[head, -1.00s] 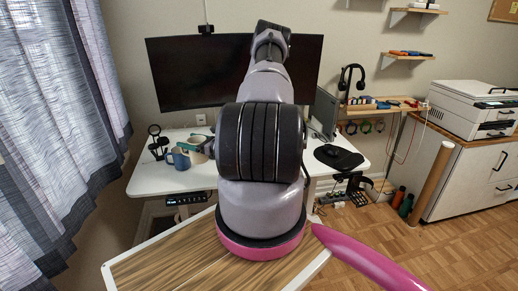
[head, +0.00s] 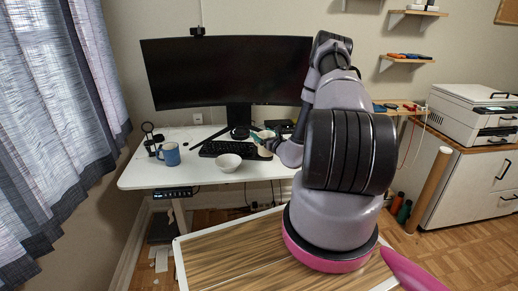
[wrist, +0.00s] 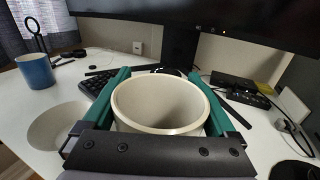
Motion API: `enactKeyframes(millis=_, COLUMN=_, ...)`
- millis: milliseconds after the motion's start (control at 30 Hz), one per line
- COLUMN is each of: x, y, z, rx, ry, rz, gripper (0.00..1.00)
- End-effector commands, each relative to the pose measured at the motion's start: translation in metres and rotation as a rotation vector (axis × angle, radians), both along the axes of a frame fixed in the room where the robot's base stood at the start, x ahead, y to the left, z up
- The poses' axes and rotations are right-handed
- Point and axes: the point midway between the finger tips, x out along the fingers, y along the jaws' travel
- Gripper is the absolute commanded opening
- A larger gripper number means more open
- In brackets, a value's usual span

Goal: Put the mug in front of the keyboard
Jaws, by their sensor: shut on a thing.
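My gripper (wrist: 160,100) has green fingers on both sides of a cream mug (wrist: 160,104) and is shut on it. The mug looks upright, with its open top showing. In the head view the held mug (head: 265,153) is by the right end of the black keyboard (head: 222,148), partly hidden by my arm. I cannot tell whether it touches the desk. The keyboard (wrist: 98,83) shows behind the left finger in the wrist view. A blue mug (head: 169,154) stands left of the keyboard, and also shows in the wrist view (wrist: 35,71).
A white bowl (head: 228,162) sits in front of the keyboard, left of the held mug. The monitor (head: 225,75) stands behind. A black stand (head: 150,138) is at the desk's left. The white desk (head: 140,178) has bare room at its front left.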

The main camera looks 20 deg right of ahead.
Motion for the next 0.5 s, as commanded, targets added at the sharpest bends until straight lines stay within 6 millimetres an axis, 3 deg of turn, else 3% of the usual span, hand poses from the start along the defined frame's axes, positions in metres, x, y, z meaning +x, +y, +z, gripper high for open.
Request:
enactKeyframes(millis=100, x=0.0, y=0.0, z=-0.022, rx=0.002, ry=0.001, rz=0.0, gripper=0.15)
enactKeyframes(millis=367, x=0.0, y=0.0, z=-0.044, rx=0.001, ry=-0.001, rz=0.0, gripper=0.15)
enactKeyframes(millis=500, x=0.0, y=0.0, z=-0.066, rx=0.001, ry=0.0, rz=0.0, gripper=0.15)
